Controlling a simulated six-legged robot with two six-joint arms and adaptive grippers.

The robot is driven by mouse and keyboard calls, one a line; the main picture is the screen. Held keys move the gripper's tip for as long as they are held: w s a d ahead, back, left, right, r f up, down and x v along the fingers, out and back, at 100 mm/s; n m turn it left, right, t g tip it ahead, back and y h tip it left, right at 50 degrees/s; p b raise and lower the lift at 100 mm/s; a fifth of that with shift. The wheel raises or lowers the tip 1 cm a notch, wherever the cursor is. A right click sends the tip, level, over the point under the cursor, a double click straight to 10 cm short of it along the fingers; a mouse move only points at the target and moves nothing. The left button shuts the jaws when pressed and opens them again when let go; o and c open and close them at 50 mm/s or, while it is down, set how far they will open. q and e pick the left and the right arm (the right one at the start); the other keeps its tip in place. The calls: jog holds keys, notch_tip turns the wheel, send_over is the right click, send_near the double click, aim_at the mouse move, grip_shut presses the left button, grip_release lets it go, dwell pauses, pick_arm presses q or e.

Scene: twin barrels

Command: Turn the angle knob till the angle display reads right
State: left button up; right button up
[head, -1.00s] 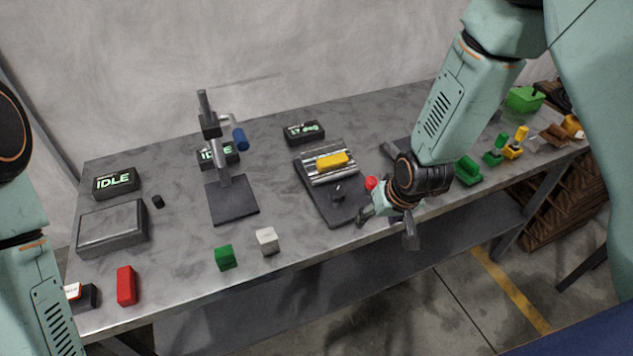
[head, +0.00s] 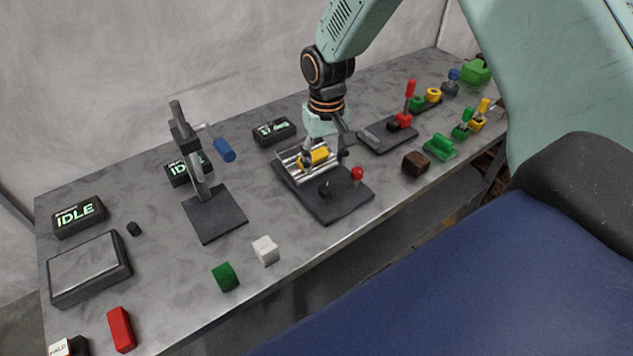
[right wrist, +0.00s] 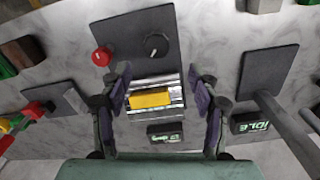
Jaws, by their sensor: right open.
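The angle knob (head: 326,190) is a small black dial on a dark base plate (head: 345,205); it also shows in the right wrist view (right wrist: 157,45) with a light pointer mark. Behind it on the plate is a ribbed silver cradle (head: 290,158) with a yellow block (head: 313,156) on it. The angle display (head: 273,131) stands behind the plate; its green text seems to start with 17, the rest too small to read. My right gripper (head: 326,154) is open above the cradle, its fingers either side of the yellow block in the right wrist view (right wrist: 160,85). My left gripper is out of view.
A red button (head: 357,174) sits on the plate's right side, close to the knob. A stand with a blue handle (head: 224,150) is to the left. White (head: 265,250) and green (head: 225,277) cubes lie front left. A plate with a red lever (head: 404,118) is to the right.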

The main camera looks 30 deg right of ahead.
aim_at(327, 187)
jog(key=f, duration=0.2)
jog(key=s+d+f, duration=0.1)
jog(key=shift+d+f, duration=0.1)
jog(key=shift+f, duration=0.2)
jog(key=f, duration=0.2)
jog(key=w+f, duration=0.1)
jog(key=shift+a+f, duration=0.3)
jog(key=shift+a, duration=0.05)
jog(key=shift+s+f, duration=0.1)
jog(key=shift+f, duration=0.1)
jog(key=shift+s+d+f, duration=0.15)
jog(key=shift+s+d, duration=0.05)
jog(key=shift+s, duration=0.05)
jog(key=shift+w+a, duration=0.25)
jog(key=shift+w, duration=0.05)
jog(key=c, duration=0.5)
jog(key=shift+s+d, duration=0.2)
jog(key=c, duration=0.4)
jog(key=shift+a, duration=0.15)
jog(key=shift+c, duration=1.3)
jog(key=shift+n, duration=2.4)
